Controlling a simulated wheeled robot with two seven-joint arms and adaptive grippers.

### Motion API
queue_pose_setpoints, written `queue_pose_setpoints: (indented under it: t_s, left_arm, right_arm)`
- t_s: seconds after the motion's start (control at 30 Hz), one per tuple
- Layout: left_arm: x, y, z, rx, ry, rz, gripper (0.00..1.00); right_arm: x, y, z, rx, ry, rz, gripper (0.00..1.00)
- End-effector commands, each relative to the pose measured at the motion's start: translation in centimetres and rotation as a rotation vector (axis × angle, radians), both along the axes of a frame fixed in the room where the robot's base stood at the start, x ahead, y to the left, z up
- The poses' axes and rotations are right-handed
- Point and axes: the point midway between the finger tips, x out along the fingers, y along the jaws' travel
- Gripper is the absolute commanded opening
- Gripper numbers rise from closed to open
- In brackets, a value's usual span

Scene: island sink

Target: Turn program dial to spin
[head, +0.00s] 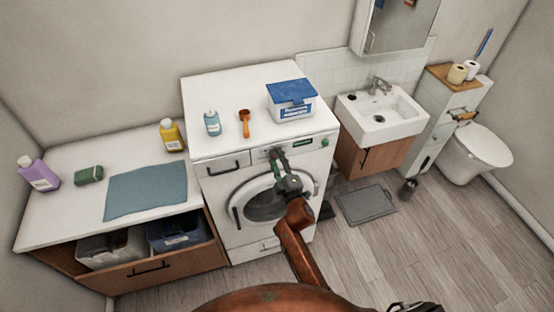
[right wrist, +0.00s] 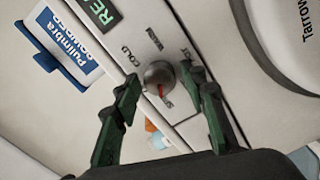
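The program dial (right wrist: 158,76) is a round grey knob with a red pointer mark on the washing machine's front panel. Its pointer is toward the lower side in the right wrist view, near a small label that I cannot read fully. Labels COLD and WARM stand around it. My right gripper (right wrist: 161,79) is open, its green fingers on either side of the dial with gaps showing. In the head view my right gripper (head: 278,157) is at the washing machine (head: 222,214) panel and hides the dial. My left gripper is not in view.
A green display (right wrist: 101,9) is beside the dial. A counter (head: 75,217) is at left, a sink (head: 383,112) at right.

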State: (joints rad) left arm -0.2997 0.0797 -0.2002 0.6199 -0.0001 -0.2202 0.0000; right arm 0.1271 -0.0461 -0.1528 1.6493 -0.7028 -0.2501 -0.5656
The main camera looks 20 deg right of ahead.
Motion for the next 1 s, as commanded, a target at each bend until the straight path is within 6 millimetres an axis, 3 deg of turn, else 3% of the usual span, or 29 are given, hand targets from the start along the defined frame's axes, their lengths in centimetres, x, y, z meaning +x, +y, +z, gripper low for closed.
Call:
queue_pose_setpoints:
  t_s: [0.33, 0.47, 0.8, 1.0]
  left_arm:
    - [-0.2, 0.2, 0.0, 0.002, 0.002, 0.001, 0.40]
    - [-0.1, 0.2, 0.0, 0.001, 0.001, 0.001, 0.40]
    - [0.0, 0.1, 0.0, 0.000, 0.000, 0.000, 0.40]
    - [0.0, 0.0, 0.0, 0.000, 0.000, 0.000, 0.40]
  right_arm:
    - [-0.1, 0.0, 0.1, -0.002, -0.001, 0.001, 0.45]
    - [-1.1, -0.1, -0.1, -0.002, 0.000, -0.001, 0.45]
    - [-7.9, -0.3, -0.1, -0.001, 0.001, -0.001, 0.45]
    - [-10.9, -0.4, 0.0, 0.000, 0.000, 0.000, 0.45]
